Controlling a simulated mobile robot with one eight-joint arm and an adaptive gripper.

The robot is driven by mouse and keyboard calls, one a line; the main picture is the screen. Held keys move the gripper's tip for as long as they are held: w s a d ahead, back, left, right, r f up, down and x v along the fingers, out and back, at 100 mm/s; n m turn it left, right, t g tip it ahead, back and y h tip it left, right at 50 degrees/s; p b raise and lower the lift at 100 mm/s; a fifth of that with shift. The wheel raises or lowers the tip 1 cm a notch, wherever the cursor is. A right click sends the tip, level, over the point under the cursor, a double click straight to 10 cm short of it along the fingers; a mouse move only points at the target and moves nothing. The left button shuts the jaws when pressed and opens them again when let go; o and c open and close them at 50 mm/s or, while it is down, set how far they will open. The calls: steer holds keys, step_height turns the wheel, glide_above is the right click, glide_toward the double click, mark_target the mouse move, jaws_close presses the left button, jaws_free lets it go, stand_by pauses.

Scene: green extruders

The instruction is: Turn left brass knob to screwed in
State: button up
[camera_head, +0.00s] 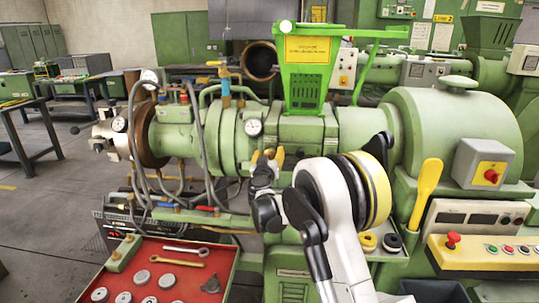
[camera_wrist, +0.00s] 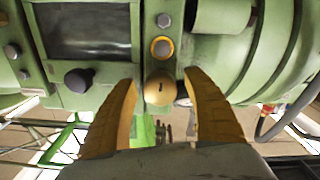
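A round brass knob (camera_wrist: 160,88) shows in the wrist view on the front of the green machine, with a small dark mark on its face. My gripper (camera_wrist: 161,80) has its two yellow fingers open, one on each side of the knob, with a narrow gap to it on both sides. In the head view my gripper (camera_head: 267,157) is at the front of the extruder barrel, below the green hopper (camera_head: 305,85). I cannot make out the knob clearly there, and I cannot tell how far it is screwed in.
A dark button (camera_wrist: 78,80) and a yellow-ringed fitting (camera_wrist: 162,47) are close to the knob. Hoses (camera_head: 197,120) hang left of my gripper. A red tray (camera_head: 205,258) with metal parts is at lower left. A control panel (camera_head: 480,255) is at lower right.

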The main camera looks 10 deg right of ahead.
steer(key=v, duration=1.2)
steer(key=s+d+r+m+g, duration=0.1)
steer(key=s+d+r+g, duration=0.15)
steer(key=s+d, duration=0.45)
steer(key=s+d+r+m+g, duration=0.1)
steer(key=s+d+r+g, duration=0.15)
steer(key=s, duration=0.85)
steer(key=s+a+f+n+g+y, duration=0.1)
steer(key=s+a+f+y, duration=0.1)
steer(key=s, duration=0.6)
steer(key=s+a+f+n+g+y, duration=0.1)
steer(key=s+a+f+g, duration=0.1)
steer(key=s, duration=0.6)
steer(key=s+a+f+g+y, duration=0.2)
steer(key=s+f, duration=0.2)
steer(key=s, duration=0.5)
steer(key=shift+n+y, duration=0.3)
steer(key=shift+n, duration=0.1)
